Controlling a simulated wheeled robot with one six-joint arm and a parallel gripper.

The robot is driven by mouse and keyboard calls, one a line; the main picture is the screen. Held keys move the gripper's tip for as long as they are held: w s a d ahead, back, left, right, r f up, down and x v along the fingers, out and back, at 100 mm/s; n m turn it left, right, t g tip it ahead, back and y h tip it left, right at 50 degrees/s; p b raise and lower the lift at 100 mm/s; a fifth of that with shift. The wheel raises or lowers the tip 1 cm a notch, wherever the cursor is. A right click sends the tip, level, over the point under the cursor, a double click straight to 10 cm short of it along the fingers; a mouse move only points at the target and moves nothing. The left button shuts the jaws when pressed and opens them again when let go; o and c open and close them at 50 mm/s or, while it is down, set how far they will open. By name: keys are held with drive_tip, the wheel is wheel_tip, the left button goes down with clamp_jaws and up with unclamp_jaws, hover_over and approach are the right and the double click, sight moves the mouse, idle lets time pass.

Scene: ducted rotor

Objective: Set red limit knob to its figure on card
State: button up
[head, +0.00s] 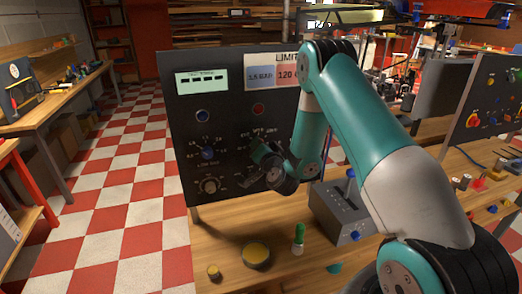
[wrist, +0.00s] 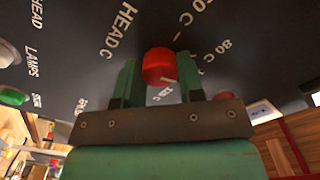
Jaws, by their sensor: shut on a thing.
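The red limit knob (wrist: 158,62) sits on the dark panel between the two green fingers of my gripper (wrist: 157,76) in the wrist view. The fingers are shut on its sides. A white mark shows at the knob's lower edge, near a small partly hidden figure. Figures ending in "0 C", one reading "80 C", and the words "HEAD C" are printed around it. In the head view my gripper (head: 262,155) is at the panel and hides the knob. The limit card (head: 272,72) shows a blue "1.5 BAR" field and a red field starting "120"; my arm covers its right part.
The panel (head: 228,120) also carries a blue knob (head: 207,153), a blue lamp (head: 203,116), a red lamp (head: 258,109) and a black dial (head: 209,186). A grey lever box (head: 338,212) and a green-handled item (head: 298,238) stand on the bench below.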

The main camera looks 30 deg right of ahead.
drive_tip(key=m+b, duration=0.2)
drive_tip(key=m, duration=1)
drive_tip(key=shift+f, duration=0.1)
drive_tip(key=shift+s+m, duration=0.1)
drive_tip(key=shift+m, duration=0.2)
idle(0.3)
drive_tip(key=o, duration=0.9)
